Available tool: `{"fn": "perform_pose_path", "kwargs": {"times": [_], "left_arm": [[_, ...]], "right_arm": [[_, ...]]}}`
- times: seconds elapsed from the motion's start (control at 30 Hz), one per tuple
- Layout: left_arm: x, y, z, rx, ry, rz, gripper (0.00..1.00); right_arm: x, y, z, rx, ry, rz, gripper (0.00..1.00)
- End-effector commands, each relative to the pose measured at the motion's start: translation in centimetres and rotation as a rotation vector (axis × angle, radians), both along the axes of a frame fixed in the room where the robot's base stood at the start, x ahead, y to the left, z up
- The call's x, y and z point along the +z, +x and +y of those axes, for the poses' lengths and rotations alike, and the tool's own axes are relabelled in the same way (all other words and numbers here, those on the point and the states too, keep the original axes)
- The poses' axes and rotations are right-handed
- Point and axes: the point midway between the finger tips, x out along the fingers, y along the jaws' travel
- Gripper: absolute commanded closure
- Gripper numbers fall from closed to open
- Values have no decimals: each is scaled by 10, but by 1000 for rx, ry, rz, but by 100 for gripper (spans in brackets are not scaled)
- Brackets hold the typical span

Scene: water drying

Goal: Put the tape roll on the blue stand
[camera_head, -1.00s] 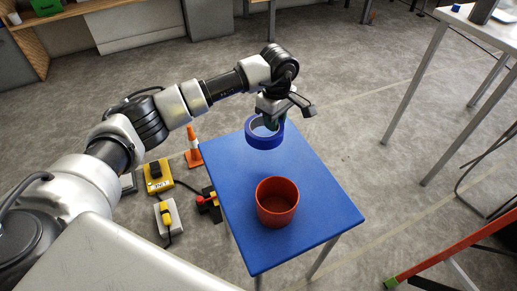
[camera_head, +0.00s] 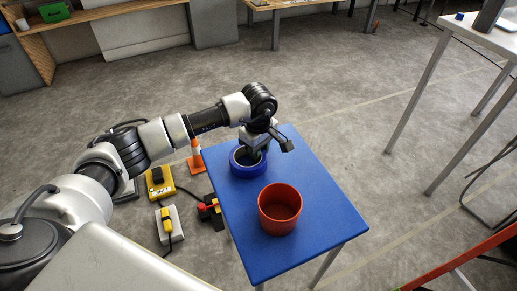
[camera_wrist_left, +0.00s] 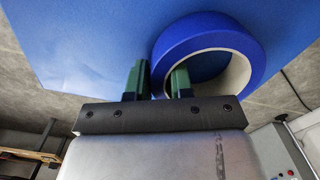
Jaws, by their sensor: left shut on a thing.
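The blue tape roll (camera_head: 247,171) is at the far left part of the blue stand (camera_head: 325,205), with its hole facing up. My left gripper (camera_head: 253,150) points down at it and is shut on its ring wall. In the left wrist view, one finger is inside the ring of the tape roll (camera_wrist_left: 205,28) and the other outside, with the gripper (camera_wrist_left: 157,78) close over the blue stand (camera_wrist_left: 75,50). The roll is very low over the stand's top; I cannot tell whether it touches. My right gripper is not in view.
A red pot (camera_head: 280,209) stands on the stand, nearer than the roll. An orange cone (camera_head: 196,158) and yellow devices (camera_head: 160,180) are on the floor to the left. The stand's right side is clear. A white table (camera_head: 485,35) stands far right.

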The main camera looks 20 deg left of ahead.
Motion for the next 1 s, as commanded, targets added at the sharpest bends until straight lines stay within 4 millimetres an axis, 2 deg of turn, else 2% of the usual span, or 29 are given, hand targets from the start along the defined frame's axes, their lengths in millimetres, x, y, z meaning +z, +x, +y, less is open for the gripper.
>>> {"fn": "perform_pose_path", "kwargs": {"times": [0.03, 0.07, 0.2, 0.23, 0.47, 0.6, 0.7, 1.0], "left_arm": [[-3, 0, 0, 0, 0, 0, 100], [-3, 0, 0, 0, 0, 0, 77], [-2, 0, 0, 0, 0, 1, 55], [-2, 0, 0, 0, 0, 0, 53], [-1, 0, 0, 0, 0, 0, 53], [7, 1, 0, 0, 0, -2, 53], [24, 1, 0, -1, 0, -3, 53], [88, 1, 0, -1, 1, -3, 53]], "right_arm": [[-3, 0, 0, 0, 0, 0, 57], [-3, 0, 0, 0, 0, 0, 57], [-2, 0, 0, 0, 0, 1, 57], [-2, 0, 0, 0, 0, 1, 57], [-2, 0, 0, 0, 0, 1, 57], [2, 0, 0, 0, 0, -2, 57], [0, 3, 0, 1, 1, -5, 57], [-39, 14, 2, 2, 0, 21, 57]]}}
